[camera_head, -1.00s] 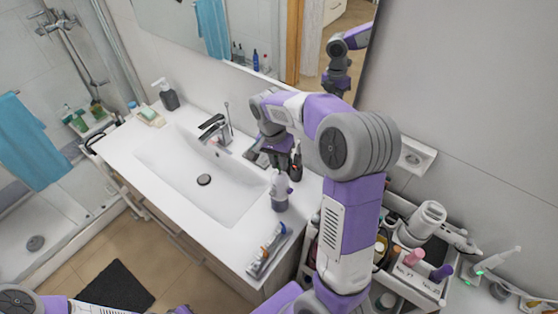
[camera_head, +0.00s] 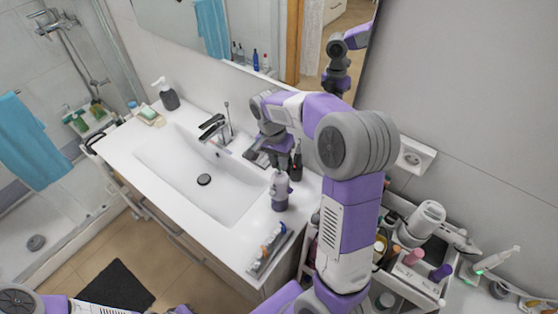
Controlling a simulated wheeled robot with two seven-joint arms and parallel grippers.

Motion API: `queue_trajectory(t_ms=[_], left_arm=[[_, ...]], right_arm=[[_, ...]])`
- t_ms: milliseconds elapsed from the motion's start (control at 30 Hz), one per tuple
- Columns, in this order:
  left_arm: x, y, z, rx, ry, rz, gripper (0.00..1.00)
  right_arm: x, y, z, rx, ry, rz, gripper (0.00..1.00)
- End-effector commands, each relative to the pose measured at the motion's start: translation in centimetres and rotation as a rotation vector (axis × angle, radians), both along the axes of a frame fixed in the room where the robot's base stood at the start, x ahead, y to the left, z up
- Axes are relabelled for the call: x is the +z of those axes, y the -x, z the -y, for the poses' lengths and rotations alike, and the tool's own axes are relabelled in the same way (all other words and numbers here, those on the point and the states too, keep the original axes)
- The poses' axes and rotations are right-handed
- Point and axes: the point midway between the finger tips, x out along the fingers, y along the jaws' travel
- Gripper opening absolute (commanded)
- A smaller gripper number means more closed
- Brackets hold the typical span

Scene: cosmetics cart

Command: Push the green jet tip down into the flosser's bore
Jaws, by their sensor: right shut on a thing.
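My right arm reaches over the counter and comes down behind the sink's right end. My right gripper (camera_head: 277,158) is small and dark here and points down. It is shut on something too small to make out. I cannot make out the green jet tip. A small upright bottle-like body (camera_head: 280,190), pale above and darker below, stands on the counter just in front of the gripper; it may be the flosser, and its bore is not discernible. My left gripper is out of view; only parts of my left arm show at the bottom left.
A dark slim item (camera_head: 296,163) stands right of the gripper. The faucet (camera_head: 214,128) is to its left. A narrow tray (camera_head: 257,271) with small items lies at the counter's front right. A crowded cart (camera_head: 408,279) stands at the right. The sink (camera_head: 180,165) is empty.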

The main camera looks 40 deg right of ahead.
Motion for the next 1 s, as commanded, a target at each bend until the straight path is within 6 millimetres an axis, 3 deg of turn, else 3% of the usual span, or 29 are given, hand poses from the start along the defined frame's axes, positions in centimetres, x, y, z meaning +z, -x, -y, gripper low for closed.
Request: queue_trajectory(t_ms=[1000], left_arm=[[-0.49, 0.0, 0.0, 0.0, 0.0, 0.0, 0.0]], right_arm=[[-0.82, 0.01, -0.01, -0.004, 0.0, 0.0, 0.0]])
